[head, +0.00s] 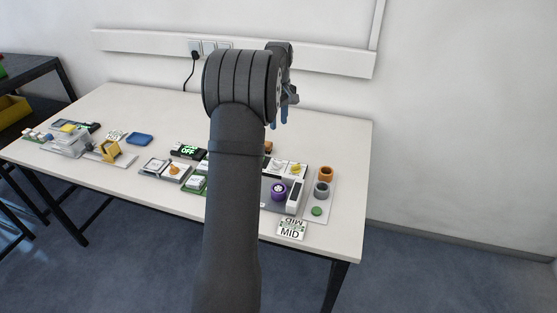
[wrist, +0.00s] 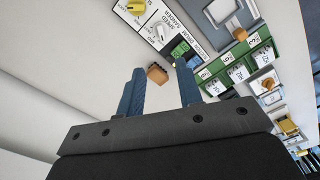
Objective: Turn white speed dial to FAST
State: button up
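A white dial (wrist: 161,31) sits on a white panel with SPEED lettering beside it, near the top of the wrist view. In the head view a small white knob (head: 279,165), likely the same dial, shows just right of my arm; its setting is too small to read. My gripper (wrist: 160,88) is open and empty, its two blue fingers apart. In the head view my gripper (head: 284,112) is raised above the table's back edge, apart from the dial. My arm hides part of the table.
A yellow knob (wrist: 136,6) stands beside the dial. An orange-brown block (wrist: 157,73) shows beyond the fingers. A purple round part (head: 278,189), orange ring (head: 326,173) and grey ring (head: 321,189) lie nearby.

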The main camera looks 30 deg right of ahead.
aim_at(279, 162)
notch_tip(279, 162, down, 17)
jog(key=shift+f, duration=0.1)
dwell(0.3)
jog(key=shift+c, duration=0.2)
grip_shut()
